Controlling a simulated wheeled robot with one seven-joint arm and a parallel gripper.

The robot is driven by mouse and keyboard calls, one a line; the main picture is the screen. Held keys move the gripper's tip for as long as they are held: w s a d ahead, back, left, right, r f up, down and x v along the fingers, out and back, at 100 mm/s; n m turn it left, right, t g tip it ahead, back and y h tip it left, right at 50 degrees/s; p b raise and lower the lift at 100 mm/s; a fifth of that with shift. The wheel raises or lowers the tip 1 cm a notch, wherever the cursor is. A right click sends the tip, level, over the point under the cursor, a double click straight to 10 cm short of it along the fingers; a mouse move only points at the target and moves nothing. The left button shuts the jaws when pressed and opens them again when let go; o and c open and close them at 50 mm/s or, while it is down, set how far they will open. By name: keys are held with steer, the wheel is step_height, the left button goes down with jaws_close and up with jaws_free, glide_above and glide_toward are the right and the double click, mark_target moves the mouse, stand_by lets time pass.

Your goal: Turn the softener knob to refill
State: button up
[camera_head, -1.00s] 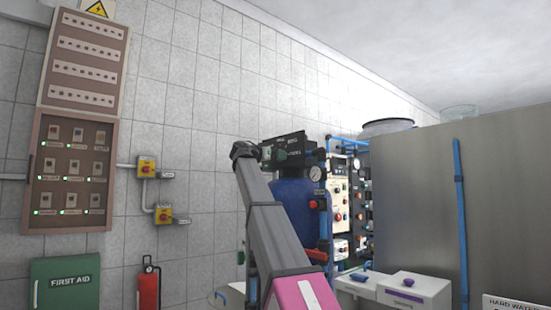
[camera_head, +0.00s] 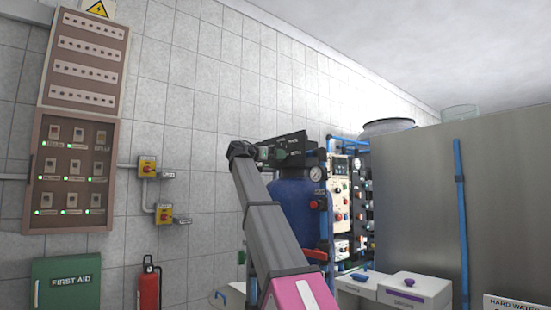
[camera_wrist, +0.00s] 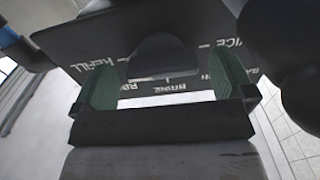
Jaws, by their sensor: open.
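The softener is a blue tank (camera_head: 296,200) with a dark control head (camera_head: 292,146) on top, right of centre in the head view. In the wrist view the dark dial face (camera_wrist: 200,65) is upside down, with white words including REFILL at left, BRINE at the bottom and part of SERVICE at right. The black softener knob (camera_wrist: 155,58) stands out from this face. My gripper (camera_wrist: 160,72) is open, its green pads on either side of the knob, with gaps visible. In the head view my gripper (camera_head: 263,153) is at the control head, partly hidden by my arm.
A rack with gauges and blue pipes (camera_head: 341,190) stands right of the tank, beside a large grey tank (camera_head: 415,200). White lidded bins (camera_head: 405,287) stand below. Left are a wall panel (camera_head: 72,170), isolator switches (camera_head: 147,167) and a fire extinguisher (camera_head: 149,288).

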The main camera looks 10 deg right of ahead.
steer(key=v, duration=0.9)
steer(key=shift+s, duration=0.15)
